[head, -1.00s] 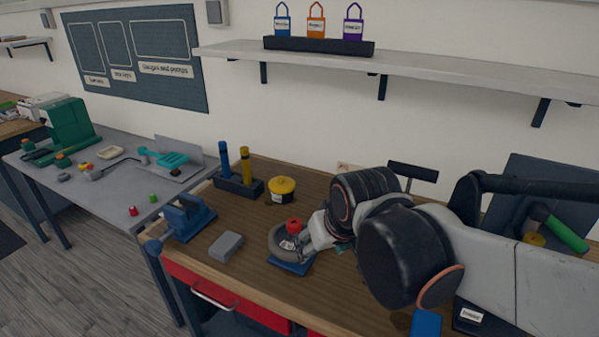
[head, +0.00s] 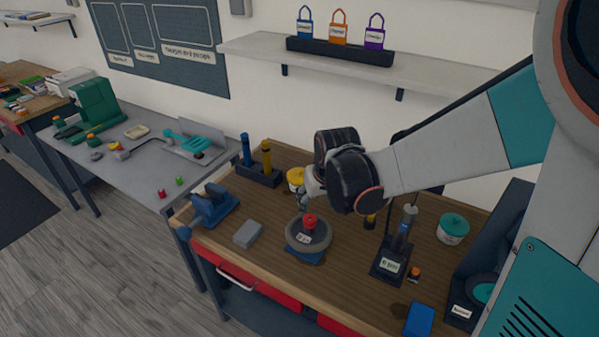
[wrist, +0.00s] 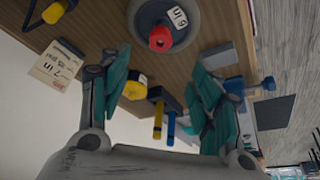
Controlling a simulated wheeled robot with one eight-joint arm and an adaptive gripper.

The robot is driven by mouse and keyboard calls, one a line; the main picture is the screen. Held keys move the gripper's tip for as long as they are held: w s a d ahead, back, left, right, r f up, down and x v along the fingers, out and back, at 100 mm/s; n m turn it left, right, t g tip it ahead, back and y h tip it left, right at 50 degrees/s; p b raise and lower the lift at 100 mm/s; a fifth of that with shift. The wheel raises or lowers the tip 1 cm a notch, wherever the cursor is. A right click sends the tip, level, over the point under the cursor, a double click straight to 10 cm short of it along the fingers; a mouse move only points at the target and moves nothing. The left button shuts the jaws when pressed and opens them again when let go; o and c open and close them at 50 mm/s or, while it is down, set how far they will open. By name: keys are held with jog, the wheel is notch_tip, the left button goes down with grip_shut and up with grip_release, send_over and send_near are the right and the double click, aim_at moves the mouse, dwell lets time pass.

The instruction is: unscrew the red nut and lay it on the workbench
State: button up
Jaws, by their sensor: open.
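The red nut (head: 310,222) sits at the centre of a grey wheel (head: 294,240) lying flat on a blue stand (head: 304,256) on the wooden workbench (head: 262,266). In the wrist view the red nut (wrist: 161,39) shows at the wheel's hub, beside a "6 in" label on the wheel (wrist: 200,30).
A grey block (head: 248,234), a blue vise (head: 212,205) and a yellow-lidded tub (head: 295,179) stand around the wheel. A "6 psi" stand (head: 391,258) is to the right. Bare wood lies in front of the wheel. Small red (head: 162,193) and green pieces lie on the grey bench (head: 130,165).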

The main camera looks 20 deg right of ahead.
aim_at(309, 221)
jog(key=b+x, duration=0.2)
jog(key=x, duration=1.1)
jog(key=shift+r, duration=0.1)
jog(key=shift+c, duration=0.3)
jog(key=c, duration=1.1)
jog(key=n+y+b, duration=0.1)
jog(key=n, duration=0.1)
jog(key=n+b, duration=0.1)
jog(key=n, duration=0.2)
jog(key=shift+y, duration=0.4)
jog(key=n+y, duration=0.1)
jog(key=n, duration=0.1)
jog(key=n+g+y+b, duration=0.1)
jog(key=n, duration=0.2)
jog(key=shift+g, duration=0.3)
jog(key=shift+o, duration=0.2)
jog(key=n+g+b, duration=0.1)
jog(key=n, duration=0.2)
jog(key=n+g, duration=0.1)
jog(key=n, duration=0.2)
jog(key=shift+n+y+b, duration=0.35)
jog(key=shift+n+y, duration=0.05)
jog(key=n, duration=0.1)
jog(key=n+g, duration=0.1)
jog(key=shift+a+f+n+g, duration=0.2)
jog(key=shift+n+g, duration=0.1)
jog(key=shift+n, duration=0.1)
jog(key=shift+n+g+b, duration=0.35)
jog(key=shift+n+g, duration=0.05)
jog(key=shift+n, duration=0.7)
